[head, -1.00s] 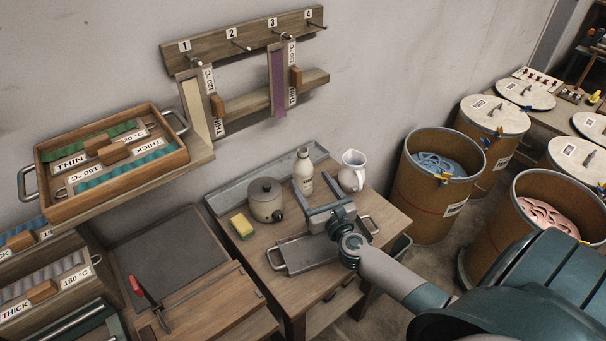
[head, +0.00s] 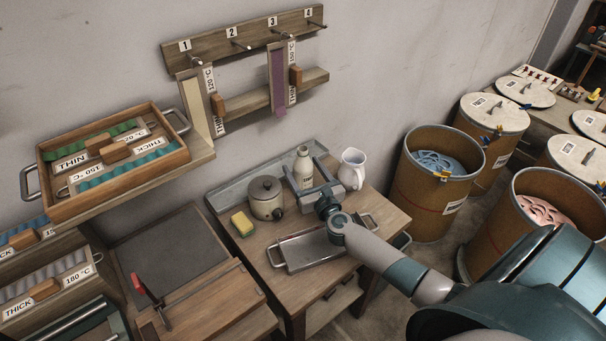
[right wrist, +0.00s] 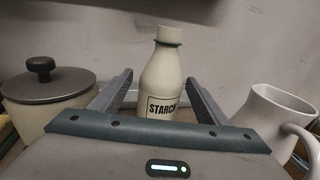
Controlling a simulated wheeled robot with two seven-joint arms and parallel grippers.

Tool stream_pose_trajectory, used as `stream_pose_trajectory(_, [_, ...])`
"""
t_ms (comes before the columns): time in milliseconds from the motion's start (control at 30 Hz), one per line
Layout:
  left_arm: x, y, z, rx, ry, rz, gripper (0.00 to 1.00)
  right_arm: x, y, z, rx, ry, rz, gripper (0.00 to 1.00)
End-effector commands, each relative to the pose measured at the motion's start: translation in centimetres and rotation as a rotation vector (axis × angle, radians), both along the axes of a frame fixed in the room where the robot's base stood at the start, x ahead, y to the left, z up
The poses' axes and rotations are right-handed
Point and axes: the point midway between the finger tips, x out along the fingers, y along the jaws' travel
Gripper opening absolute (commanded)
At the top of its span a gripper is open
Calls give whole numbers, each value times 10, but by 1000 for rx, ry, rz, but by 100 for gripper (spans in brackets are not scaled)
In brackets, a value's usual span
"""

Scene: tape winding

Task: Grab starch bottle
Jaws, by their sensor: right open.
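The starch bottle (head: 303,167) is cream-coloured with a dark ring at its neck and stands upright at the back of the small wooden table. In the right wrist view the bottle (right wrist: 165,80) shows its STARCH label, partly hidden by my gripper's body. My right gripper (head: 303,186) is open, with one finger to each side of the bottle, seen also in the right wrist view (right wrist: 160,88). Its fingers do not appear to press on the bottle. My left gripper is not in view.
A lidded grey pot (head: 266,200) stands left of the bottle and a white pitcher (head: 352,169) right of it, both close. A metal tray (head: 306,250) and a yellow sponge (head: 242,223) lie on the table (head: 384,215). A wall stands behind.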

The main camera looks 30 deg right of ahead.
Motion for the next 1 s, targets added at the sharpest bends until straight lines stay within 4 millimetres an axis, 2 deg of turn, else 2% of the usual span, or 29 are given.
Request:
stream_pose_trajectory(233, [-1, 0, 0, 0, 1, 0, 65, 28, -6, -4, -1, -2, -1, 69])
stream_pose_trajectory(400, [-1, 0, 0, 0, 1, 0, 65, 42, -8, -5, -1, -1, 0, 69])
stream_pose_trajectory(933, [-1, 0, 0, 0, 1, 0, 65, 44, -9, -5, 0, 0, 0, 69])
stream_pose_trajectory(967, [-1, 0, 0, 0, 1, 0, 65, 44, -9, -5, 0, 0, 0, 64])
stream_pose_trajectory(1000, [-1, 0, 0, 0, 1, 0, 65, 44, -9, -5, 0, 0, 0, 54])
